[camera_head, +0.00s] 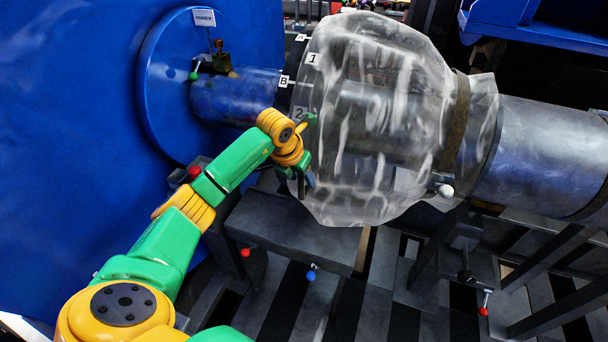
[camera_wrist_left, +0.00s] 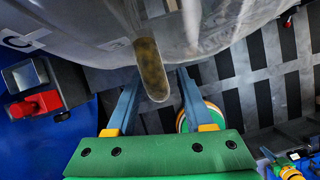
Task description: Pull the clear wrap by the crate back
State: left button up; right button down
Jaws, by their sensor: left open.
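The clear wrap (camera_head: 385,125) is a crinkled see-through sheet bulging around the dark cylinder in the middle of the head view. A brown band (camera_head: 458,125) circles its right end, on the side nearer the blue crate (camera_head: 555,20). My left gripper (camera_head: 306,184) is at the wrap's lower left edge. In the left wrist view its two fingers (camera_wrist_left: 158,92) stand apart. A brown tab with a rounded end (camera_wrist_left: 150,70) hangs from the wrap (camera_wrist_left: 205,25) between them in the picture; I cannot tell whether they touch it. My right gripper is not in view.
A large blue housing (camera_head: 75,130) fills the left, with a shaft (camera_head: 235,95) coming out. A bare grey cylinder (camera_head: 540,155) continues to the right. Dark supports and small red, blue and white knobs (camera_head: 312,275) sit below, over a striped floor.

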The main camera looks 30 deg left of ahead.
pick_arm(q)
jog(key=x, duration=0.2)
jog(key=shift+w+f, duration=0.15)
jog(key=shift+w, duration=0.2)
jog(key=shift+s, duration=0.2)
jog(key=shift+c, duration=1.1)
jog(key=shift+r, duration=0.2)
grip_shut()
